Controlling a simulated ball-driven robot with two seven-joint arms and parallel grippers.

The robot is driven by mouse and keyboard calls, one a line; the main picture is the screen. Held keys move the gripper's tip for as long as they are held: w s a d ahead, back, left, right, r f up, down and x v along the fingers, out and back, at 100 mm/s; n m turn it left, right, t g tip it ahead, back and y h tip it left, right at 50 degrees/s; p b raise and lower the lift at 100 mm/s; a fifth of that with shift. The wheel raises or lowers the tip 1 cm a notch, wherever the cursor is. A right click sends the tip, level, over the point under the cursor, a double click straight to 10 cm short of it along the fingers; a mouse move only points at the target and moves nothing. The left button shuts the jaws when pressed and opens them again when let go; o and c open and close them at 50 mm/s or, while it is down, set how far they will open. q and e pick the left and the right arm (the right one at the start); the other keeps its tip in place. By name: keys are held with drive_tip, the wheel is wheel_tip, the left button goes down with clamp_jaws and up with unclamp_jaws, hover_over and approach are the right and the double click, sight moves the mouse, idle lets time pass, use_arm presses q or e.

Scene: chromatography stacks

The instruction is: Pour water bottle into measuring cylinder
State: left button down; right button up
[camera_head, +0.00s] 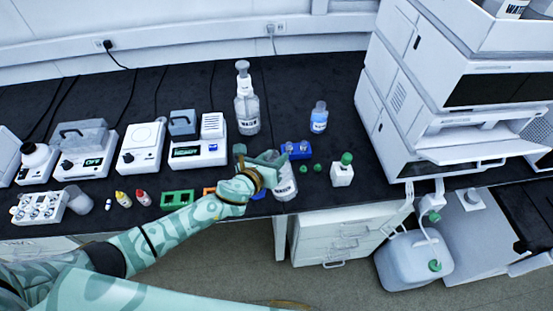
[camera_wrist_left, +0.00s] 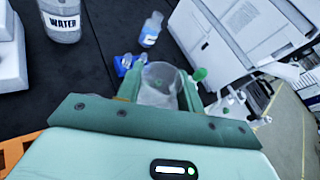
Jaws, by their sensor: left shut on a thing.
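In the left wrist view the fingers (camera_wrist_left: 160,90) close around this clear, round, open-topped vessel (camera_wrist_left: 160,78). Its contents and level cannot be made out. A larger clear bottle labelled WATER (camera_head: 247,112) stands upright at the back of the bench; it also shows in the left wrist view (camera_wrist_left: 62,24). I cannot clearly identify a measuring cylinder; a translucent grey cup (camera_head: 78,201) stands at the left. My right gripper is not in view.
White instruments (camera_head: 198,150) line the left. A tall chromatography stack (camera_head: 400,110) blocks the right. Green and orange racks (camera_head: 177,199) lie near the front edge.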

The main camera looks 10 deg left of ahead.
use_arm(q)
drive_tip(key=shift+w+a+f+n+b, duration=0.15)
drive_tip(key=shift+a+f+n+b, duration=0.3)
drive_tip(key=shift+b, duration=0.45)
drive_tip(key=shift+a+h, duration=0.1)
drive_tip(key=shift+h, duration=0.2)
drive_tip(key=shift+r, duration=0.2)
drive_tip(key=shift+f, duration=0.1)
drive_tip(key=shift+a+f, duration=0.1)
drive_tip(key=shift+a, duration=0.05)
drive_tip(key=shift+a+n, duration=0.15)
drive_tip(key=shift+n, duration=0.1)
drive_tip(key=shift+b, duration=0.4)
